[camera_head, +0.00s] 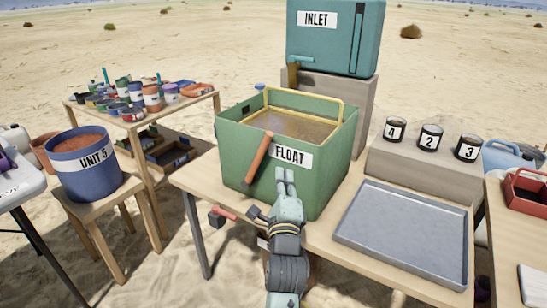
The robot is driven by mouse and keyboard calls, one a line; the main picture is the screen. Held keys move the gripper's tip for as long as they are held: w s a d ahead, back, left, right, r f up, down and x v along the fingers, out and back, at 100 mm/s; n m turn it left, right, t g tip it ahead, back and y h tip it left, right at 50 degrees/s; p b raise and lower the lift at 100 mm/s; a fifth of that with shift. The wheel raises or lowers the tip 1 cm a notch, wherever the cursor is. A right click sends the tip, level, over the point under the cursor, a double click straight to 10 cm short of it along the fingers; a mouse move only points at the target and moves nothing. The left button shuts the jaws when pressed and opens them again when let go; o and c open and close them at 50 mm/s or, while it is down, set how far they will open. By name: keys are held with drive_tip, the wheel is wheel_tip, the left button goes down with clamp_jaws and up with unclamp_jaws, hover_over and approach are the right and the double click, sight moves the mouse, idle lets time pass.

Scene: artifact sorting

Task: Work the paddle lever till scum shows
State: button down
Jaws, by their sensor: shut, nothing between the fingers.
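The green tank (233,160) labelled FLOAT stands on the wooden table, open at the top. Brown, murky liquid (300,125) fills it, and a yellow frame (318,98) stands over its rim. Whether any scum lies on the liquid is too small to tell. An orange-brown lever (258,158) slants across the tank's front wall, left of the label. My gripper (286,176) is shut and empty in front of the tank, below the FLOAT label and right of the lever, apart from the lever. Whether it touches the wall cannot be told.
A grey metal tray (405,238) lies on the table at right. Behind it, numbered dark cups (430,137) stand on a block. A teal INLET box (335,40) stands behind the tank. A blue UNIT 5 bucket (88,178) sits on a stool at left.

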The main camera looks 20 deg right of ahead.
drive_tip(key=w, duration=0.1)
drive_tip(key=w+r, duration=0.1)
drive_tip(key=w+p, duration=0.1)
drive_tip(key=w, duration=0.1)
drive_tip(key=shift+a+r, duration=0.15)
drive_tip(key=shift+r, duration=0.25)
drive_tip(key=shift+w+a+r, duration=0.1)
drive_tip(key=shift+w+a, duration=0.15)
drive_tip(key=shift+w, duration=0.35)
drive_tip(key=shift+r+p, duration=0.1)
drive_tip(key=shift+p, duration=0.25)
